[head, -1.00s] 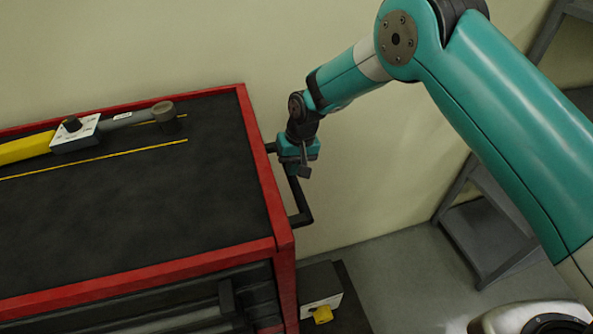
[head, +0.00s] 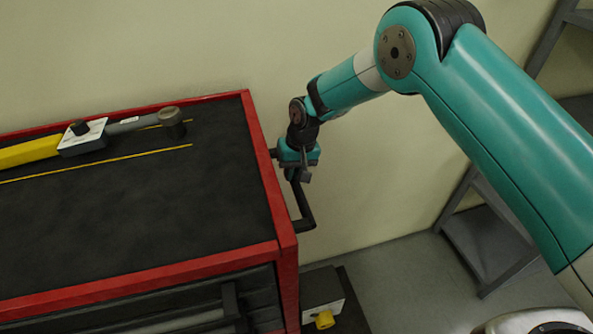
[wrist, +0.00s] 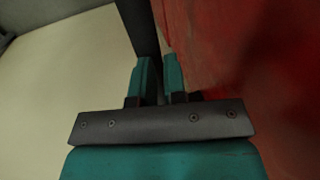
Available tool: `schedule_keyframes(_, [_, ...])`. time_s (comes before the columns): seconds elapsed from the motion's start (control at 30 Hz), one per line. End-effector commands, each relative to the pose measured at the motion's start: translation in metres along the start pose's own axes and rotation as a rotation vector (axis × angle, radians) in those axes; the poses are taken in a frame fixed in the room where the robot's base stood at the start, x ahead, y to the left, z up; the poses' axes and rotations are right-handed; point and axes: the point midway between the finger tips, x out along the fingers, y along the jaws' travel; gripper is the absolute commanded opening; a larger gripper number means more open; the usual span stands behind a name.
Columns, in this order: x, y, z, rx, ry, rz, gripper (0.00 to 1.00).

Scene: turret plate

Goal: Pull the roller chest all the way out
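The roller chest (head: 130,215) has a red frame and a dark top and fills the left of the head view. Its dark bar handle (head: 302,207) sticks out from the right side. My gripper (head: 300,172) is at the far part of this handle, close to the chest's side. In the wrist view, the two teal fingers (wrist: 159,82) have the dark handle bar (wrist: 141,28) between them and look closed on it. The red side panel (wrist: 245,70) fills the right of that view. The lower part of the bar is hidden by the fingers.
A yellow and grey tool (head: 85,137) lies on the chest top. A grey box with a yellow knob (head: 324,319) sits low beside the chest's near corner. A grey shelf rack (head: 480,235) stands at right by the wall. Floor between (head: 395,280) is clear.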

Motion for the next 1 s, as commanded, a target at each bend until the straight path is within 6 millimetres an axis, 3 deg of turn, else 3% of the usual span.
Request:
schedule_keyframes(0.03, [0.022, 0.006, -0.013, 0.008, 0.002, 0.007, 0.37])
schedule_keyframes(0.17, [0.019, 0.007, -0.018, 0.009, 0.004, 0.005, 0.52])
schedule_keyframes(0.27, [0.021, 0.015, -0.012, 0.016, -0.028, 0.008, 0.52])
schedule_keyframes(0.33, [0.020, 0.018, -0.008, 0.019, -0.044, 0.010, 0.42])
schedule_keyframes(0.43, [0.009, 0.015, -0.011, 0.017, -0.031, 0.008, 0.30])
schedule_keyframes(0.47, [0.004, 0.014, -0.013, 0.015, -0.024, 0.007, 0.32])
schedule_keyframes(0.5, [-0.003, 0.012, -0.016, 0.013, -0.012, 0.006, 0.52])
schedule_keyframes(0.8, [-0.051, 0.000, 0.000, 0.000, 0.020, 0.000, 0.52])
schedule_keyframes(1.0, [-0.065, -0.003, -0.003, -0.001, 0.014, 0.003, 0.52])
